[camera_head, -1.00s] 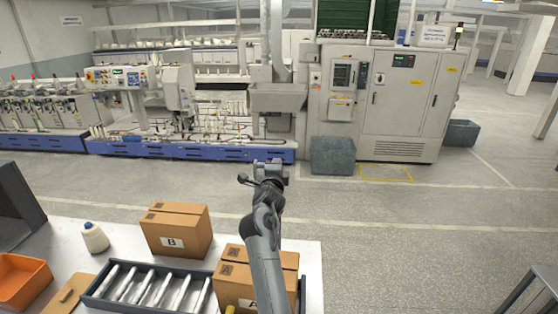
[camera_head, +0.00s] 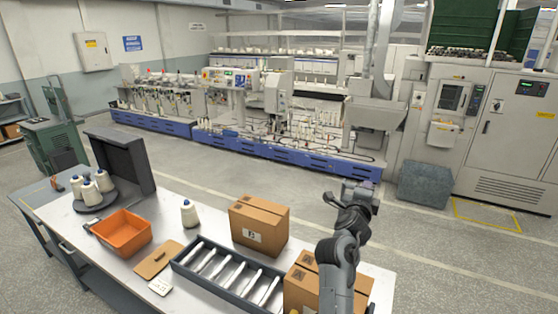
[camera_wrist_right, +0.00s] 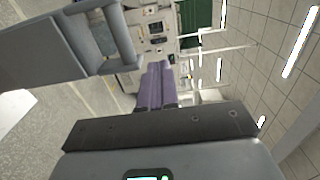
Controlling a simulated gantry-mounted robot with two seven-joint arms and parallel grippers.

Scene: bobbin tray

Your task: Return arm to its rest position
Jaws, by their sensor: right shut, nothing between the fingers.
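My right arm rises at the lower right of the head view, in front of the cardboard box A (camera_head: 301,284). My right gripper (camera_head: 362,190) is raised beyond the table edge, above the floor. In the right wrist view the purple fingers (camera_wrist_right: 157,85) are together with nothing between them. They point at the machines and ceiling, not at the table. My left gripper is not in view. The dark tray (camera_head: 212,282) with several white bobbins lies left of box A, whose right part is hidden by my arm.
On the white table (camera_head: 110,252) are an orange bin (camera_head: 124,233), box B (camera_head: 259,224), a lone yarn cone (camera_head: 189,213), a brown clipboard (camera_head: 158,260) and several cones on a dark round stand (camera_head: 95,203). A grey floor bin (camera_head: 424,185) stands beyond. The aisle between is clear.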

